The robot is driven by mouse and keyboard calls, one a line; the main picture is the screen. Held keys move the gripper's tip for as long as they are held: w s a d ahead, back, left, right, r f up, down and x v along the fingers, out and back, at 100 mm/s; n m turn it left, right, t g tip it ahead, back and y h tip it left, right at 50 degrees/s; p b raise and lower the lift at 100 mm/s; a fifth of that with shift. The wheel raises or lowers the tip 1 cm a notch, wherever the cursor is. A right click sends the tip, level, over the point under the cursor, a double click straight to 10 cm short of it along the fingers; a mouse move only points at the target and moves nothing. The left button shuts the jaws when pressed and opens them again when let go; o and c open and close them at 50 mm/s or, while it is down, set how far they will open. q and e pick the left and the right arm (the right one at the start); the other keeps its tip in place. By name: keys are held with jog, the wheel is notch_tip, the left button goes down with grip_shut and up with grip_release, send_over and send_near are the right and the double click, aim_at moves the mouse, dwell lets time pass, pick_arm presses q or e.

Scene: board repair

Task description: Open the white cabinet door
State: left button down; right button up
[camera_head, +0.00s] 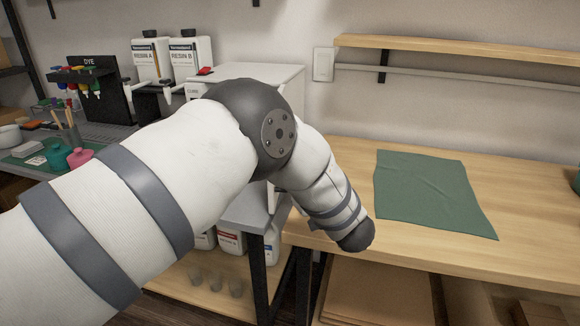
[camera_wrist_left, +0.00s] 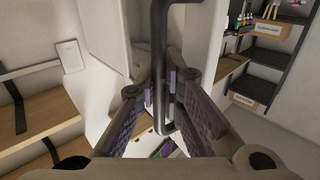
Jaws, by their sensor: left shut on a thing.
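The white cabinet (camera_head: 262,73) stands on the bench behind my left arm in the head view, which hides most of its front. In the left wrist view a dark bar handle (camera_wrist_left: 158,45) runs down the middle, in front of white panels (camera_wrist_left: 104,38). My left gripper (camera_wrist_left: 162,88) is shut on this handle, one finger on each side of it. The gripper itself is hidden in the head view. I cannot tell from these views whether the door stands ajar. My right gripper is not in view.
A wooden worktop with a green cloth (camera_head: 428,190) lies to the right, under a wall shelf (camera_head: 450,48). Resin containers (camera_head: 190,55) and a dye rack (camera_head: 90,75) stand to the left. Small cups (camera_head: 215,282) sit on the lower shelf.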

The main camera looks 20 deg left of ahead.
pick_arm(q)
jog(key=c, duration=2)
grip_release()
jog(key=v, duration=1.2)
